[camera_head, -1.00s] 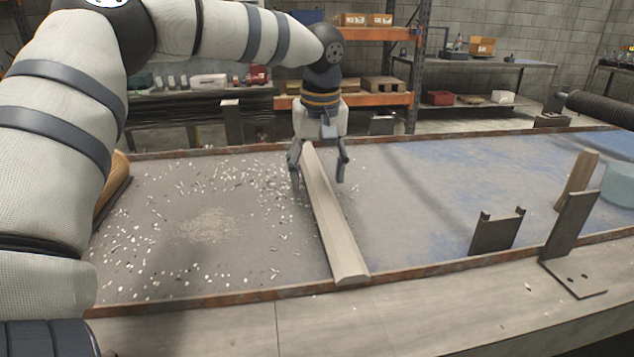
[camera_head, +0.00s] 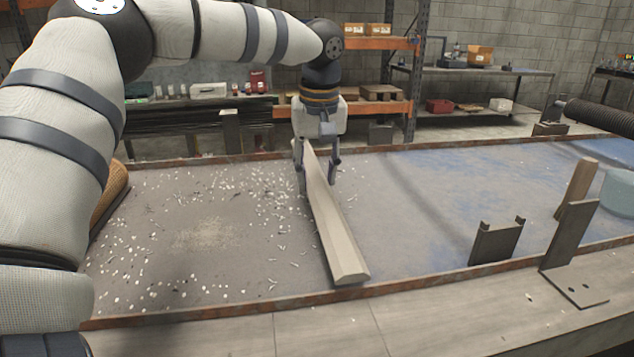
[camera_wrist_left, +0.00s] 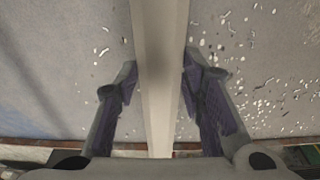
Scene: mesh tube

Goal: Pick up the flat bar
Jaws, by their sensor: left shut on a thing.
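The flat bar (camera_head: 338,243) is a long, pale grey-beige bar on the grey table surface. It runs from the far side toward the front rim in the head view. My left gripper (camera_head: 317,182) is at the bar's far part, with one finger on each side, and is shut on it. In the left wrist view the bar (camera_wrist_left: 160,60) passes between the two fingers of the left gripper (camera_wrist_left: 158,88). I cannot tell whether the bar touches the table along its whole length. My right gripper is not in view.
Small pale chips lie scattered on the table (camera_head: 215,270) left of the bar. A dark bracket (camera_head: 496,242), an angled metal plate (camera_head: 570,240) and a wooden block (camera_head: 577,185) stand at the right. The blue-stained area (camera_head: 440,185) right of the bar is clear.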

